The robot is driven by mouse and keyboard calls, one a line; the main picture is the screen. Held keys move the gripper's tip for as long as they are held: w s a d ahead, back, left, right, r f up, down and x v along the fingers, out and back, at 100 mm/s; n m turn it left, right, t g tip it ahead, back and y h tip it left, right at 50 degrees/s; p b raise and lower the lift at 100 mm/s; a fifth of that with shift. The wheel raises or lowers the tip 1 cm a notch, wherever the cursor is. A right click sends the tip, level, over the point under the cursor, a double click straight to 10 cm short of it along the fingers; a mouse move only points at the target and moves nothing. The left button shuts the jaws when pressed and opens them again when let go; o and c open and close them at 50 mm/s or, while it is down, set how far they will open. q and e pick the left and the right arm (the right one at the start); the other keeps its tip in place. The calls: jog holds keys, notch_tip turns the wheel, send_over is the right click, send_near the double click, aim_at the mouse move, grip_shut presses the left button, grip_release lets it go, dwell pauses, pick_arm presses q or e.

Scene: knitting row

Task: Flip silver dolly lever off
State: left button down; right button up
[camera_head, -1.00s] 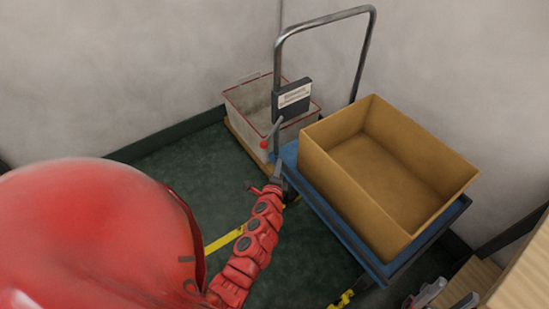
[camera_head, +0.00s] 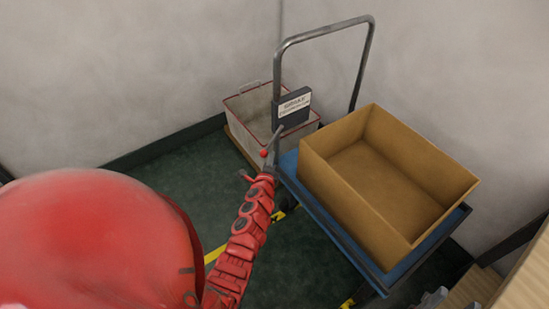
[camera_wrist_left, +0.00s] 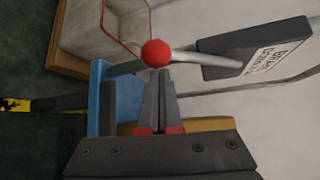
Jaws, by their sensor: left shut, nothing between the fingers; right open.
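The dolly's silver lever (camera_head: 275,139) ends in a red knob (camera_head: 264,153) and slants down-left from below the black brake box (camera_head: 292,108). In the left wrist view the red knob (camera_wrist_left: 155,53) sits just beyond my fingertips, and the silver lever (camera_wrist_left: 205,60) runs right to the brake box (camera_wrist_left: 255,48). My left gripper (camera_head: 268,168) is shut and empty, its tips just below the knob; I cannot tell whether they touch. The blue dolly (camera_head: 330,228) has a silver handle (camera_head: 278,65). My right gripper (camera_head: 452,300) is open at the lower right, mostly cut off.
An open brown box (camera_head: 330,185) stands on the dolly. A whitish bin with a red rim (camera_head: 250,110) stands behind the lever. Pale walls close off the back. Yellow floor tape (camera_head: 215,250) crosses the green floor. A wooden surface (camera_head: 520,270) edges the lower right.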

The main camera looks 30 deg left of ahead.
pick_arm(q)
jog(key=s+a+r+m+g+p, duration=0.1)
jog(key=s+r+m+g+p, duration=0.1)
jog(key=p, duration=1.1)
jog(key=s+a+r+m+g+y+p, duration=0.1)
jog(key=r+g+p, duration=0.4)
jog(key=p, duration=0.8)
jog(key=shift+s+r+m+g, duration=0.3)
jog(key=shift+s+r+m, duration=0.65)
jog(key=shift+r, duration=0.25)
jog(key=shift+w+p, duration=0.1)
jog(key=shift+p, duration=0.2)
jog(key=shift+d, duration=0.1)
